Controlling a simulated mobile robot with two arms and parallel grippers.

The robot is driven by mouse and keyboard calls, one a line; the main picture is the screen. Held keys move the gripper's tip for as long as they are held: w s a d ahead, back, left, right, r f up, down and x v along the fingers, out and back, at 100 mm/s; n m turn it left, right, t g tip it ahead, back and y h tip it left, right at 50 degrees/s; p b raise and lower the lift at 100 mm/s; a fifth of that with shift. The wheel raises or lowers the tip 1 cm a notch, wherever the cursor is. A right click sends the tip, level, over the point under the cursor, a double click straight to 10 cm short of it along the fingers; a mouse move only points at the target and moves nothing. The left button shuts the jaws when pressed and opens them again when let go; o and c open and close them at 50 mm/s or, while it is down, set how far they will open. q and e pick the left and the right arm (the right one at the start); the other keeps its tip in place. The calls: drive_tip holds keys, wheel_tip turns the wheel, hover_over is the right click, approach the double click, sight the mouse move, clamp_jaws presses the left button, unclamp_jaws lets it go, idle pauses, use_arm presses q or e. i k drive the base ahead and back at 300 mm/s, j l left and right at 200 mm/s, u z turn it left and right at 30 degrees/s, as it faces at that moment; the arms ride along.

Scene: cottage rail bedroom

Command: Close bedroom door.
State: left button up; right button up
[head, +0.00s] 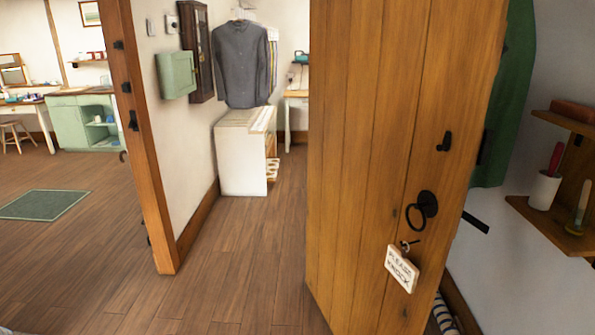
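The bedroom door (365,150) is a tall plank door of orange-brown wood. It stands open in the right half of the head view, with a gap of floor between it and the wooden post (150,180) on the left. A black ring handle (422,208) is near the door's right edge. A key sits below the ring, and a "PLEASE KNOCK" sign (401,269) hangs there. A black bar (475,222) sticks out past the door's right edge. The door's hinges cannot be made out. Neither of my grippers is in view.
Plank floor (235,260) is clear between post and door. A white cabinet (240,160) stands beyond, below a hanging grey shirt (240,65). A wall shelf (550,230) and green garment (508,110) are right of the door. A green mat (43,205) lies left.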

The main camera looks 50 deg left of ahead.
sight(388, 79)
drive_tip(key=u, duration=1.25)
drive_tip(key=i+l+u, duration=0.1)
drive_tip(key=l, duration=0.25)
